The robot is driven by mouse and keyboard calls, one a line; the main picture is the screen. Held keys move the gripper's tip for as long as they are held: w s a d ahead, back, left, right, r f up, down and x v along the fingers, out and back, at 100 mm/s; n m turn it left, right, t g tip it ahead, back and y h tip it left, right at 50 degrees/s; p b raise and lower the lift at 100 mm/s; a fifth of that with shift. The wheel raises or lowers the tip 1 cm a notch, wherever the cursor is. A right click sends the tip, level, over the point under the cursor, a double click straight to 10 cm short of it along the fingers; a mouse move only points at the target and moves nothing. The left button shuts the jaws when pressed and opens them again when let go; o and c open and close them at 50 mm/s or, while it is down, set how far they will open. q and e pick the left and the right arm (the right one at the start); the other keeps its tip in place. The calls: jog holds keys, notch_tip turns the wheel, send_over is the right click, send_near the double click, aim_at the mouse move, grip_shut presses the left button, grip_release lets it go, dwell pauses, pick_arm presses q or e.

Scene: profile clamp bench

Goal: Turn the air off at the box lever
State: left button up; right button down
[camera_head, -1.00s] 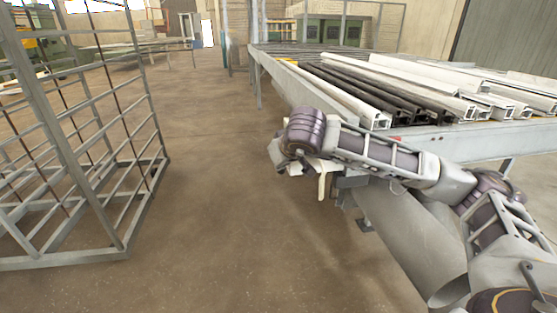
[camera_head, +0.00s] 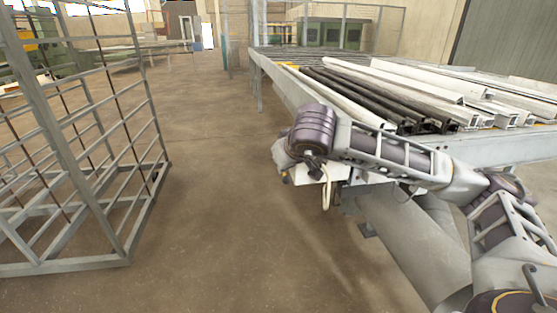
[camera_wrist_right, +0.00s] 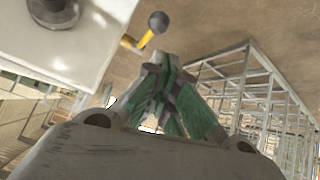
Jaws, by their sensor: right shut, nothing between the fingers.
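In the right wrist view, a white box (camera_wrist_right: 85,42) fills the upper left, with a dark round fitting (camera_wrist_right: 53,10) on its face. A lever with a yellow arm (camera_wrist_right: 146,39) and a dark ball knob (camera_wrist_right: 158,22) sticks out from the box's right edge. My right gripper (camera_wrist_right: 165,62) is shut and empty. Its green-padded fingers point toward the lever, and the tips appear just below the knob in the picture, apart from it. In the head view my right wrist hides most of the box (camera_head: 338,171) and the gripper. My left gripper is out of view.
A long bench (camera_head: 285,80) carries white and dark profiles (camera_head: 375,95) behind my right arm. A pale hose (camera_head: 327,192) hangs below the box. A grey wire rack (camera_head: 118,255) stands at left. The floor between rack and bench is clear.

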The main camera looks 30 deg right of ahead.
jog(key=s+a+r, duration=0.1)
jog(key=s, duration=0.5)
jog(key=shift+s+a, duration=0.15)
jog(key=shift+s, duration=0.1)
dwell(0.5)
